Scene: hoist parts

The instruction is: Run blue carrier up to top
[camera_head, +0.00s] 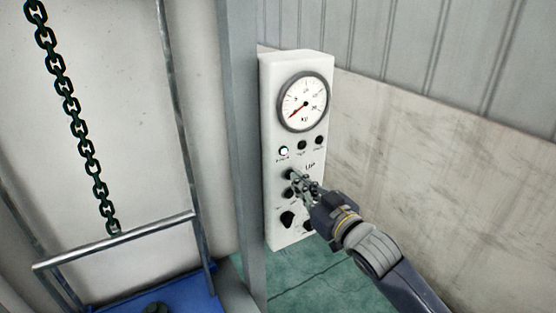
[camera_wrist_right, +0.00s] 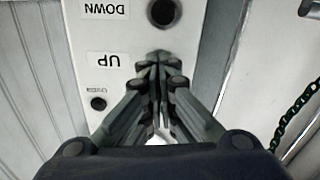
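The blue carrier (camera_head: 195,298) is at the lower left of the head view, with a grey rail frame (camera_head: 120,242) above its floor. A white control box (camera_head: 280,225) stands right of a grey post. My right gripper (camera_head: 296,180) is at the box's buttons. In the right wrist view its fingertips (camera_wrist_right: 158,62) are together, level with the UP label (camera_wrist_right: 102,60), and cover the button there; whether they press it cannot be told. The DOWN button (camera_wrist_right: 163,12) shows uncovered beside its label. My left gripper is not in view.
A round gauge (camera_head: 303,103) with a red needle sits high on the box, above a pale green lit lamp (camera_head: 284,150) and two dark ones. A dark chain (camera_head: 80,125) hangs over the carrier. The grey post (camera_head: 242,130) stands between carrier and box.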

